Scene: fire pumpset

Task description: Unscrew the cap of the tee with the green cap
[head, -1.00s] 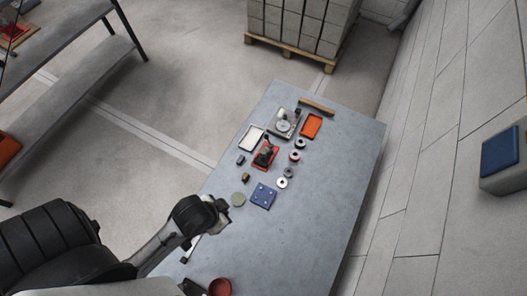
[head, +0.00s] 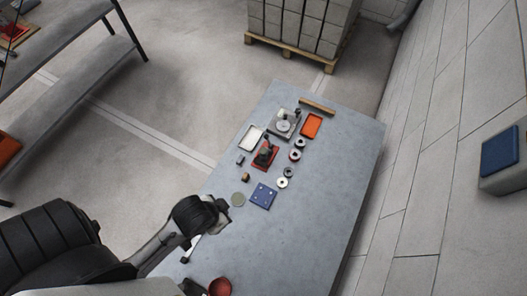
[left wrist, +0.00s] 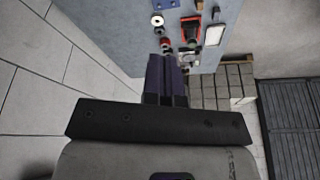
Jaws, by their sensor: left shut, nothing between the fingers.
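My left gripper (head: 218,222) is over the left edge of the table, near that disc and apart from the parts. In the left wrist view its fingers (left wrist: 165,75) are together and empty. My right gripper is not in view.
The grey table (head: 300,235) holds a blue plate (head: 263,196), a white tray (head: 250,138), an orange tray (head: 312,126), a grey device (head: 284,123), several rings and a wooden bar (head: 317,106). A red bowl (head: 220,287) is at the near end. The table's right front is clear.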

